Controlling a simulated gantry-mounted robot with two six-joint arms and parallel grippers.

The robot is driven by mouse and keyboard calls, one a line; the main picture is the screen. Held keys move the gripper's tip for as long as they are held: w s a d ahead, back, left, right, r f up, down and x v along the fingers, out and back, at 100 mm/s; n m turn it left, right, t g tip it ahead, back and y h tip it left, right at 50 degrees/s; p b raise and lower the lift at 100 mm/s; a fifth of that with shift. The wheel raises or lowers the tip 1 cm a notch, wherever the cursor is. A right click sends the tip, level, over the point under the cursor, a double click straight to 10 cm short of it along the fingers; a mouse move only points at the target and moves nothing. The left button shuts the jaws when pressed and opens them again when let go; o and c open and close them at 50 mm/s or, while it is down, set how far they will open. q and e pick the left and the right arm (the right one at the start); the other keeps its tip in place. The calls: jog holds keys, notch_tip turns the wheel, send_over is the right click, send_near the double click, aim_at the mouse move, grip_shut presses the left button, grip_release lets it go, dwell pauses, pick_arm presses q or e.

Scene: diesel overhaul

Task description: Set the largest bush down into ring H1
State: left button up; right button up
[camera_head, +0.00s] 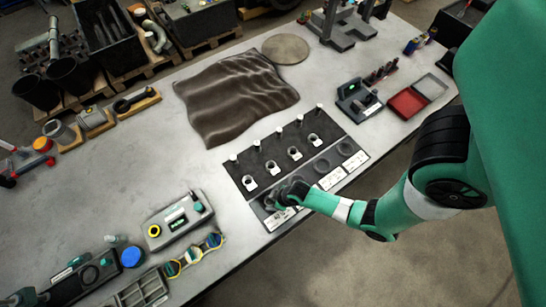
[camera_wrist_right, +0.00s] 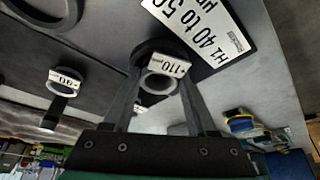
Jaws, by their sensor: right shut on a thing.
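My right gripper (camera_head: 284,194) is over the near left end of the black bush board (camera_head: 240,163). In the right wrist view my right gripper (camera_wrist_right: 160,88) is shut on a grey bush with a white tag reading 110 (camera_wrist_right: 163,67). The bush is at the dark ring H1 (camera_wrist_right: 150,47), beside the label "H1 40 to 50 µm" (camera_wrist_right: 203,30). I cannot tell whether it is inside the ring or just above it. My gripper hides this spot in the head view. My left gripper is not in view.
Several tagged bushes (camera_head: 271,167) stand on the board; one reading 90 (camera_wrist_right: 62,84) shows in the wrist view. Free dark rings (camera_head: 322,165) lie to the right. A brown cloth (camera_head: 235,95) lies behind, a gauge box (camera_head: 180,221) to the left.

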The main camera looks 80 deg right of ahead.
jog(key=shift+s+f, duration=0.35)
jog(key=shift+f, duration=0.25)
jog(key=o, duration=1.5)
jog(key=shift+c, duration=0.2)
jog(key=shift+r, duration=0.4)
jog(key=d+p+v, duration=0.1)
jog(key=p+v, duration=0.5)
jog(key=v, duration=0.5)
jog(key=shift+w+a+r, duration=0.15)
jog(key=shift+a+r, duration=0.3)
jog(key=shift+a, duration=0.05)
